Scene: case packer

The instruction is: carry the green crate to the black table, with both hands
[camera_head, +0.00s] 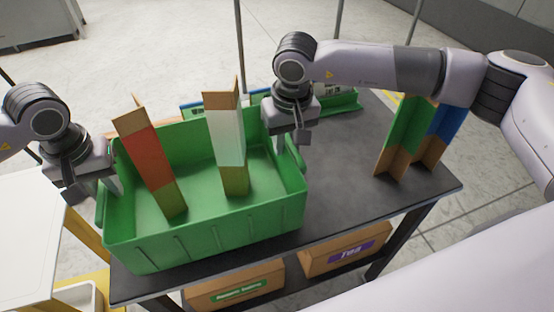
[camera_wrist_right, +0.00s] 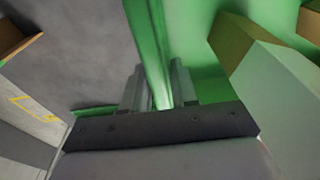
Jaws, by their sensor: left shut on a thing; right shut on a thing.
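The green crate (camera_head: 205,232) is at the left part of the black table (camera_head: 335,195), upright; whether it rests on the top or hangs just above it I cannot tell. Two tall cardboard pieces stand in it, one with a red face (camera_head: 148,160) and one with a white face (camera_head: 229,137). My left gripper (camera_head: 112,182) is shut on the crate's left end wall. My right gripper (camera_head: 284,142) is shut on the right end wall. In the right wrist view the fingers (camera_wrist_right: 158,88) straddle the green wall.
Cardboard pieces with green (camera_head: 403,135) and blue (camera_head: 446,122) faces stand at the table's right. A green tray (camera_head: 345,103) lies along the back edge. Boxes (camera_head: 235,287) sit on the shelf below. A white surface (camera_head: 28,235) is at the left. The table's middle right is bare.

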